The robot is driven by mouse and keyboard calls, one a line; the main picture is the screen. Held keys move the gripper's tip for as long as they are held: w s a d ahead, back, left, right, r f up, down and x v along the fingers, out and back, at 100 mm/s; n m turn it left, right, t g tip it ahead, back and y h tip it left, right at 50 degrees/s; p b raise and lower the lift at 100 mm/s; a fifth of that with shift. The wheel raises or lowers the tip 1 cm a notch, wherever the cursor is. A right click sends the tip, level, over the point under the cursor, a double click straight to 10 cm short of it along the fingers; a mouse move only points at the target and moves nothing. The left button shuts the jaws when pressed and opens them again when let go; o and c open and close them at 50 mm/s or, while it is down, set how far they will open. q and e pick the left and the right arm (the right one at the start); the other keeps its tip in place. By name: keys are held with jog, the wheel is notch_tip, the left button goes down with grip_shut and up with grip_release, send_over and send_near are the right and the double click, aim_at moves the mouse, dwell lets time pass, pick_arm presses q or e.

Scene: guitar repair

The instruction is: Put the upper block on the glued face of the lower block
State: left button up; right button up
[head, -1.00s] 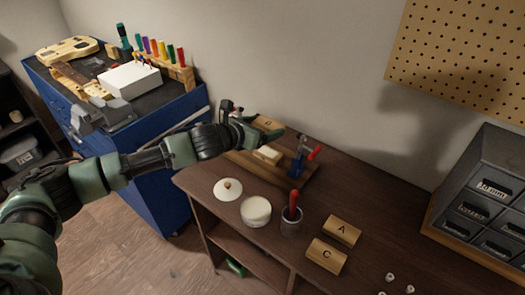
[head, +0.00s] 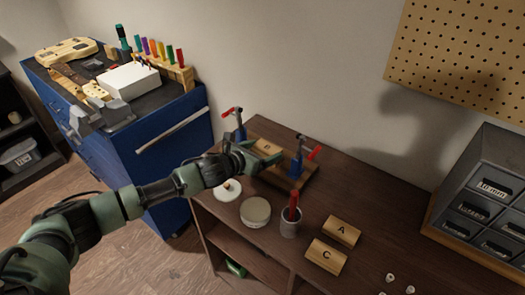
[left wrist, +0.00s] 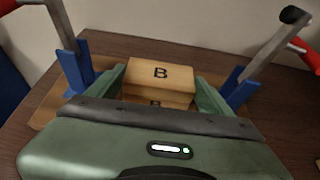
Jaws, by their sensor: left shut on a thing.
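The upper block (left wrist: 160,74), light wood marked B, is between the fingers of my left gripper (left wrist: 156,95), which is shut on it. In the head view, my left gripper (head: 258,158) is over the wooden board, and the upper block (head: 268,147) shows just beyond it. The lower block (left wrist: 155,103), also marked B, shows directly beneath the upper one in the left wrist view, partly hidden by my gripper. The two look lined up with no clear gap; whether they touch fully I cannot tell. The glued face is hidden. My right gripper is not in view.
Blue clamps with red handles stand left (head: 239,128) and right (head: 297,165) of the blocks on the board (head: 289,184). A white lid (head: 226,191), a round jar (head: 255,212), a cup with a red-handled tool (head: 290,226) and blocks A (head: 342,231) and C (head: 326,257) are nearer.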

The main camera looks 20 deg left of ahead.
pick_arm(q)
jog(key=o, duration=1.3)
jog(key=shift+r, duration=0.1)
jog(key=shift+s+a, duration=0.15)
jog(key=shift+s, duration=0.15)
jog(key=b+v, duration=0.1)
jog(key=v, duration=1)
jog(key=shift+s+r, duration=0.15)
jog(key=shift+s, duration=0.05)
